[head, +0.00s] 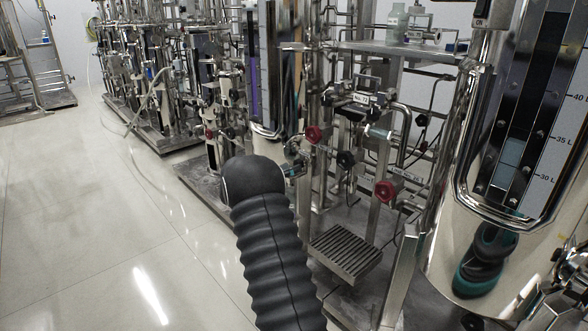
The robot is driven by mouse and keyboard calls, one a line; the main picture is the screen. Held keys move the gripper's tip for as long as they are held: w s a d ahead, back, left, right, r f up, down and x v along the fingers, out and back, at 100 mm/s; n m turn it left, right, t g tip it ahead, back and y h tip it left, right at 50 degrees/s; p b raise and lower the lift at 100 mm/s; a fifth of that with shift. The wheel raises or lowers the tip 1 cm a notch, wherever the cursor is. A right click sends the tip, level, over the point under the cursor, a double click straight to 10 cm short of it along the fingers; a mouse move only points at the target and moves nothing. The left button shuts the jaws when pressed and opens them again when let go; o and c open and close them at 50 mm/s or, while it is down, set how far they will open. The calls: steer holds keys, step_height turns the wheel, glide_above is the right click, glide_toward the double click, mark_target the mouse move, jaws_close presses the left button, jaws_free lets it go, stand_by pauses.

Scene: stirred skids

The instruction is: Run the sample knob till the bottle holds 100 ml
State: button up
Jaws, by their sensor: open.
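My gripper is not in view; my dark ribbed arm rises from the bottom centre and hides part of the skid behind it. Red knobs (313,134) and (386,191) and a black knob (346,159) sit on the steel pipework right of centre. I cannot tell which one is the sample knob. A pale translucent bottle (397,24) stands on the steel shelf (400,49) at the upper right. Its liquid level and any marks are too small to read. No bottle shows under an outlet.
A large steel vessel (445,240) with a litre scale fills the right side and reflects a dark and teal shape. A slatted step (346,253) stands low in the middle. More skids (150,80) line the back left. The pale floor (90,210) at left is clear.

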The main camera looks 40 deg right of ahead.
steer(key=shift+w+d, duration=0.1)
steer(key=shift+d, duration=1.1)
steer(key=c, duration=1.2)
steer(key=shift+o, duration=0.2)
steer(key=n+p, duration=0.1)
steer(key=p, duration=0.2)
steer(key=shift+r, duration=0.35)
steer(key=shift+n+p, duration=0.7)
steer(key=shift+p, duration=0.5)
steer(key=n+p, duration=0.2)
steer(key=shift+f+p, duration=0.3)
steer(key=shift+p, duration=0.05)
